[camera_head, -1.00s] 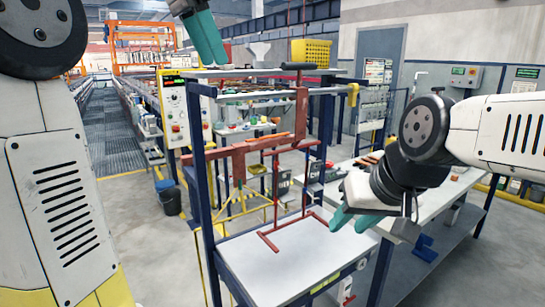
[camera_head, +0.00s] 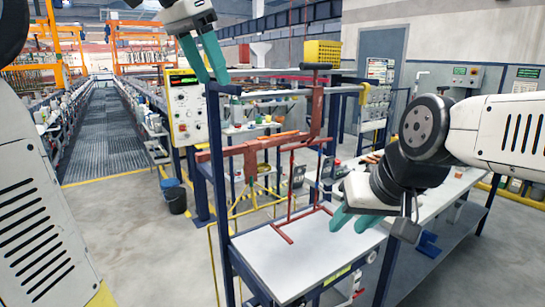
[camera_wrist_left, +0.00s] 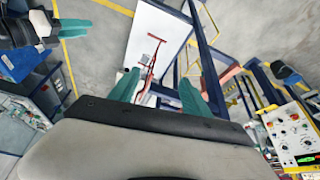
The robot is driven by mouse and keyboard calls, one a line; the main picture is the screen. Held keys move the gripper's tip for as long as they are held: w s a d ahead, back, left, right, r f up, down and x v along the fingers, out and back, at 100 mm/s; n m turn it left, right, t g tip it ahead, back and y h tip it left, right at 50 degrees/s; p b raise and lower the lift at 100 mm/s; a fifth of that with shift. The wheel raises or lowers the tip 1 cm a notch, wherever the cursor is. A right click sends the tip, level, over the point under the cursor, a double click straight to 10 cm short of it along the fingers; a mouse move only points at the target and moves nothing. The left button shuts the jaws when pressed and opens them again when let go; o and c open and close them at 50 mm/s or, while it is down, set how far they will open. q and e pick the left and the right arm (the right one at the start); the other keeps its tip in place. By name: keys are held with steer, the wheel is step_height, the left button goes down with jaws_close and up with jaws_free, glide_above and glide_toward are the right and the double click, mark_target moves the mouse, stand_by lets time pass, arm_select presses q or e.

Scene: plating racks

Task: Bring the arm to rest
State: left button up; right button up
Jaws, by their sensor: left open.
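My left gripper (camera_head: 213,80) is raised at the top left of the head view, beside the upper left corner of the blue frame (camera_head: 218,170). Its two teal fingers are apart with nothing between them. In the left wrist view, the fingers (camera_wrist_left: 157,86) are also spread and empty, with the stand seen beyond them. My right gripper (camera_head: 353,222) hangs at centre right in the head view, fingers pointing down and left, apart and empty. A red rack with a black handle (camera_head: 315,67) hangs at the blue frame, above the white tabletop (camera_head: 280,270).
A thin red stand (camera_head: 290,200) stands on the white tabletop. A yellow crate (camera_head: 322,51) shows behind the frame. A control panel (camera_head: 186,110) and a black bucket (camera_head: 175,198) are at left. The floor (camera_head: 130,235) at lower left is clear.

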arm_select(q)
steer(key=s+a+f+n+t, duration=0.1)
steer(key=s+f+n, duration=0.3)
steer(key=f, duration=0.9)
steer(key=s+a+f+n+t+y, duration=0.1)
steer(key=s+f+n, duration=0.3)
steer(key=s+f, duration=0.4)
step_height(320, 180, down, 5)
steer(key=shift+s+r+t, duration=0.1)
steer(key=shift+s+t, duration=0.05)
steer(key=shift+t, duration=0.35)
